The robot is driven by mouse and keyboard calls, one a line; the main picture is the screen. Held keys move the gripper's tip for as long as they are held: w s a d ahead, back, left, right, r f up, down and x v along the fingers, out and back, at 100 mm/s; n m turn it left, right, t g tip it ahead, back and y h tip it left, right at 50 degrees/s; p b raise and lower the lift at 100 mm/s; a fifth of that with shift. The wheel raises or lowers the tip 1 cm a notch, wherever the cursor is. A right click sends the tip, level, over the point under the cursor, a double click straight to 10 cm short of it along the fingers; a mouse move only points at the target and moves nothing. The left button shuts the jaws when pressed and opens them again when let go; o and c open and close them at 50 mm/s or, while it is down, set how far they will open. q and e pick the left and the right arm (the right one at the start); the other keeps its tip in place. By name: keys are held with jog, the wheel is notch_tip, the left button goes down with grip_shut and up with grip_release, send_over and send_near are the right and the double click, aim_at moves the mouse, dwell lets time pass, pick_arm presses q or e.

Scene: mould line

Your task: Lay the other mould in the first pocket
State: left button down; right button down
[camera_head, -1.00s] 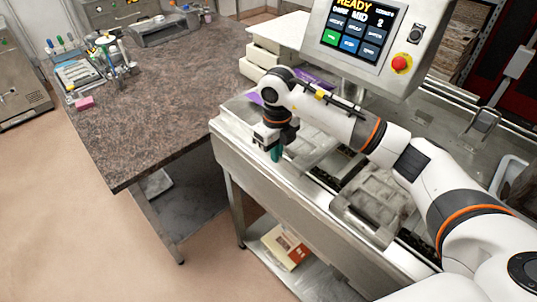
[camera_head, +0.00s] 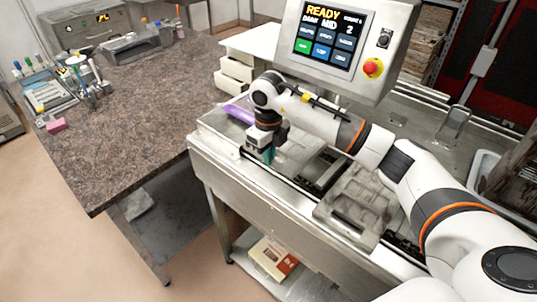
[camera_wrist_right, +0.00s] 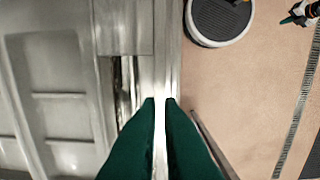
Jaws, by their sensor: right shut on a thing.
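My right gripper (camera_head: 267,157) points down at the near edge of the metal line. Its green fingers (camera_wrist_right: 159,102) are shut on a thin pale edge, which looks like the rim of a grey mould (camera_head: 297,151). That mould's shallow recesses (camera_wrist_right: 55,105) fill the left of the right wrist view. Whether it is raised or resting cannot be told. A second grey mould (camera_head: 352,203) lies flat further right on the line, partly behind my right arm. Dark gaps show between the moulds, but I cannot tell which is the first pocket. My left gripper is out of view.
A control panel (camera_head: 322,50) reading READY stands behind the line. A purple object (camera_head: 238,113) lies at the line's left end. A brown speckled bench (camera_head: 120,135) with tools stands left. A box (camera_head: 272,258) sits on the shelf below. The floor front left is clear.

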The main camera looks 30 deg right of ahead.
jog(key=shift+f, duration=0.1)
jog(key=shift+f+b, duration=3.05)
jog(key=shift+f, duration=0.8)
jog(key=c, duration=1.5)
grip_release()
jog(key=shift+r, duration=0.3)
notch_tip(320, 180, up, 11)
jog(key=b, duration=0.3)
jog(key=shift+a+f+b, duration=0.1)
jog(key=shift+f+b, duration=0.1)
jog(key=shift+b, duration=0.1)
jog(key=shift+r, duration=0.45)
